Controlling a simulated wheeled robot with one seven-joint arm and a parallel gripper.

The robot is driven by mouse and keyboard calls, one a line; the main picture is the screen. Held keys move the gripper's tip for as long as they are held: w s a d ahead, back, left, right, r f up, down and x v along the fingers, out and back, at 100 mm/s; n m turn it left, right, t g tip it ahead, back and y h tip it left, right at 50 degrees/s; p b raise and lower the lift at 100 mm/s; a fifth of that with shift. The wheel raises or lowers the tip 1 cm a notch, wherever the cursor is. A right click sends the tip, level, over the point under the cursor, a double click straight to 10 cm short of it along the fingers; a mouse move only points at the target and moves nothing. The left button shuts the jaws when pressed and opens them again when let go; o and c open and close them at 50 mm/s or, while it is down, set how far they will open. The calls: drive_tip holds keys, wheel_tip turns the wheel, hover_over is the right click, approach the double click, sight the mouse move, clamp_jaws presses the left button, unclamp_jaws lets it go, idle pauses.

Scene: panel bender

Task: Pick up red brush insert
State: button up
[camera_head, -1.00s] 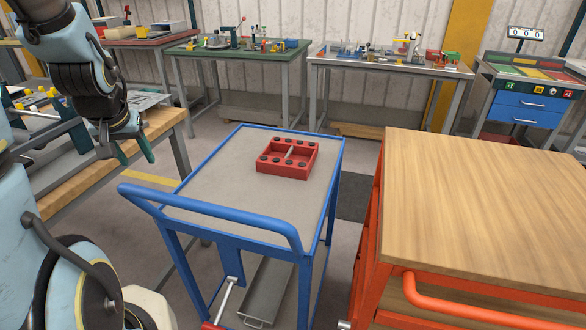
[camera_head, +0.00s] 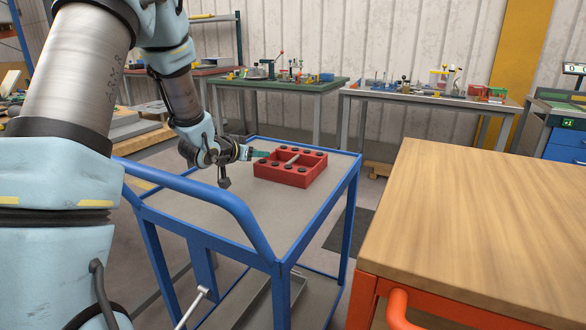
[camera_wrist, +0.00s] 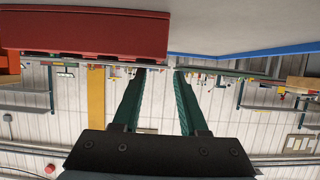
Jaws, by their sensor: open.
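The red brush insert (camera_head: 312,175) is a shallow red tray with black round pieces along its rim and a divider in the middle. It sits flat on the grey top of the blue cart (camera_head: 298,212). My gripper (camera_head: 260,154) reaches in from the left, with its green fingers at the insert's back left edge. In the wrist view the fingers (camera_wrist: 154,72) are apart with nothing between them. The insert's red side (camera_wrist: 85,30) fills the upper left there, beside the fingers. I cannot tell whether a finger touches it.
The cart's blue handle (camera_head: 215,197) rises at the near side, under my arm. A wooden-topped orange bench (camera_head: 480,220) stands close on the right. Tables with small parts, one green (camera_head: 310,87), stand by the back wall. The cart top is clear around the insert.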

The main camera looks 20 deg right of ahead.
drive_tip(key=shift+f+p+x, duration=0.1)
drive_tip(key=shift+p+x, duration=0.1)
drive_tip(key=shift+x, duration=1.55)
drive_tip(key=shift+f+p+x, duration=0.15)
drive_tip(key=shift+p+x, duration=0.05)
drive_tip(key=shift+x, duration=1.55)
drive_tip(key=shift+c, duration=0.2)
clamp_jaws()
drive_tip(key=shift+r, duration=0.1)
